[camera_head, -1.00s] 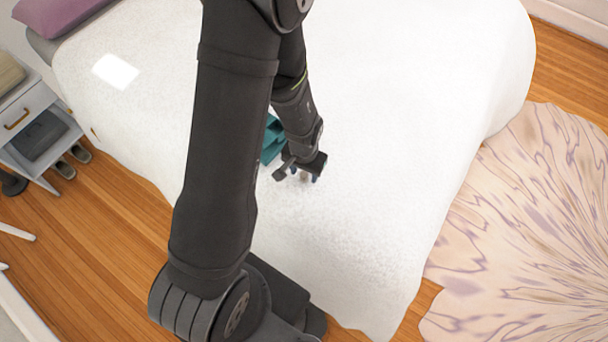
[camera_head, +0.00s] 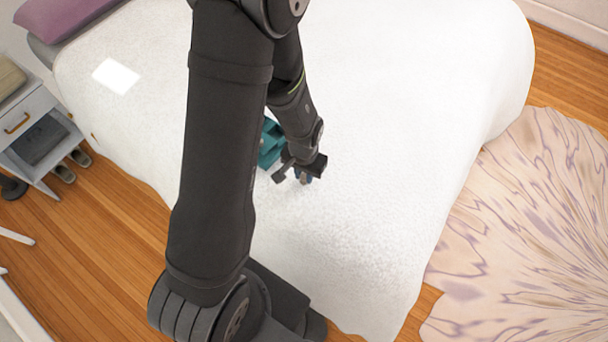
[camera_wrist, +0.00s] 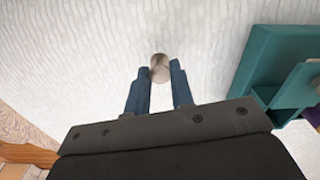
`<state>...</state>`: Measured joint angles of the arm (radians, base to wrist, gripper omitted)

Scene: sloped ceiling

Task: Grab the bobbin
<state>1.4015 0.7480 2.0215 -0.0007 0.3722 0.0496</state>
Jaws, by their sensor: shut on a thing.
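The bobbin (camera_wrist: 160,68) is a small pale beige-grey piece with a rounded end, seen between my fingertips in the wrist view. My gripper (camera_wrist: 161,76) has two blue fingers closed on its sides, over the white bedspread. In the head view my gripper (camera_head: 303,178) is low over the bed, right of a teal container. The bobbin is mostly hidden by the fingers there. I cannot tell whether it still touches the bed.
The teal container (camera_wrist: 262,66) stands on the bed just right of my gripper in the wrist view, with something pale and something purple by it. The white bed (camera_head: 400,130) is clear to the right. A nightstand (camera_head: 38,125) stands at the far left.

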